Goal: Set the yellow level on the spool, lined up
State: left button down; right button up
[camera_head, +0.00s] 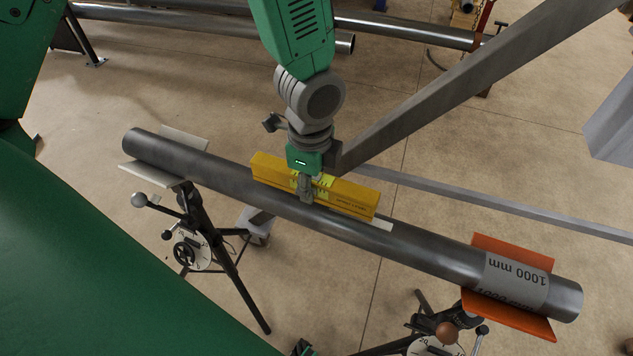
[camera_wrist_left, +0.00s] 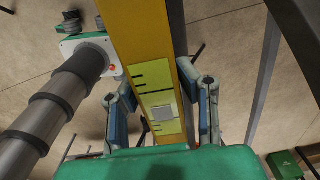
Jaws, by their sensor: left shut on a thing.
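The spool is a dark grey pipe (camera_head: 410,245), lying across two stands and labelled 1,000 mm near its right end. The yellow level (camera_head: 345,196) is a long bar at the pipe's far upper side, left of its middle, running roughly parallel to it. I cannot tell whether it touches the pipe. My left gripper (camera_head: 305,188) comes down from above and is shut around the level's middle. In the left wrist view the level (camera_wrist_left: 150,35) runs between both fingers. The pipe under it is not clearly seen there. My right gripper is not in view.
The left stand (camera_head: 200,215) has a pale cradle (camera_head: 150,176); an orange cradle (camera_head: 513,250) holds the right end. A grey diagonal beam (camera_head: 470,80) rises just right of my left gripper. More pipes (camera_head: 200,24) lie behind. A green surface (camera_head: 90,260) fills the lower left.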

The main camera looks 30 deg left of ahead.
pick_arm(q)
jog(key=shift+f, duration=0.3)
jog(key=shift+d+f+b, duration=0.25)
jog(key=shift+d+b, duration=0.05)
jog(key=shift+d, duration=0.55)
jog(key=shift+f, duration=0.2)
jog(key=shift+a+f, duration=0.1)
jog(key=shift+a, duration=0.65)
jog(key=shift+d, duration=0.75)
jog(key=shift+a+f, duration=0.15)
jog(key=shift+a, duration=0.4)
jog(key=c, duration=1.9)
grip_release()
jog(key=shift+a, duration=0.1)
jog(key=shift+d, duration=0.25)
jog(key=o, duration=0.4)
jog(key=shift+d, duration=0.15)
jog(key=shift+c, duration=0.2)
jog(key=shift+d, duration=0.1)
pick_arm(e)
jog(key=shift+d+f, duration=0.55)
pick_arm(q)
jog(key=shift+o, duration=0.4)
jog(key=shift+a, duration=0.3)
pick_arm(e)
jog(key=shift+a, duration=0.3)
